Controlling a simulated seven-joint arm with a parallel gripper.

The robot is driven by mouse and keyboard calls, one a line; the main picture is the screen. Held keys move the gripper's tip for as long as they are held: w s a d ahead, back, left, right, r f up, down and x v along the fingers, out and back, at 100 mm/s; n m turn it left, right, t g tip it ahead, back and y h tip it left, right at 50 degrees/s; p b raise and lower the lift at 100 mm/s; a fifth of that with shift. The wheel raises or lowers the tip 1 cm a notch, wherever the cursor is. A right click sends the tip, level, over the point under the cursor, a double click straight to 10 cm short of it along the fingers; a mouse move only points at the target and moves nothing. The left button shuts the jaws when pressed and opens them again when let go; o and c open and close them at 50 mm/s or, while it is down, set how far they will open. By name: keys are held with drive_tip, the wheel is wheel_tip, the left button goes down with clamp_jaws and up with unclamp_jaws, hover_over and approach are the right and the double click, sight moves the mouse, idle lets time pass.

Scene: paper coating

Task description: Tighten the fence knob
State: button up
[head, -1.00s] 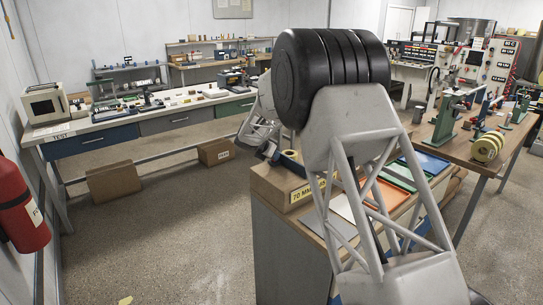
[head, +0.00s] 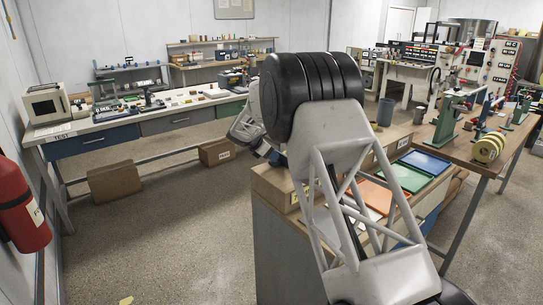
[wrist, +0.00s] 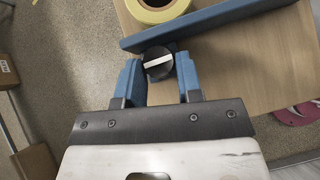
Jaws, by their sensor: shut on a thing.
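The fence knob (wrist: 157,63) is a round black knob with a white bar across its face, seen in the wrist view. It sits against the near side of the blue fence (wrist: 215,20), a long straight bar crossing the top of that view. My gripper (wrist: 158,72) has a blue finger on each side of the knob and is shut on it. The white bar lies nearly level, slightly tilted.
A yellow-edged roll (wrist: 158,12) stands beyond the fence on the wooden top. A pink-red ring (wrist: 297,113) lies at the right. In the head view, green (head: 400,177) and blue (head: 427,162) sheets lie right of my arm; a fire extinguisher (head: 20,205) is at the left.

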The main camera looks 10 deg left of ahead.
drive_tip(key=o, duration=0.6)
drive_tip(key=shift+o, duration=0.2)
drive_tip(key=v, duration=0.7)
drive_tip(key=shift+a+r, duration=0.25)
drive_tip(key=shift+r, duration=0.05)
drive_tip(key=shift+s, duration=0.1)
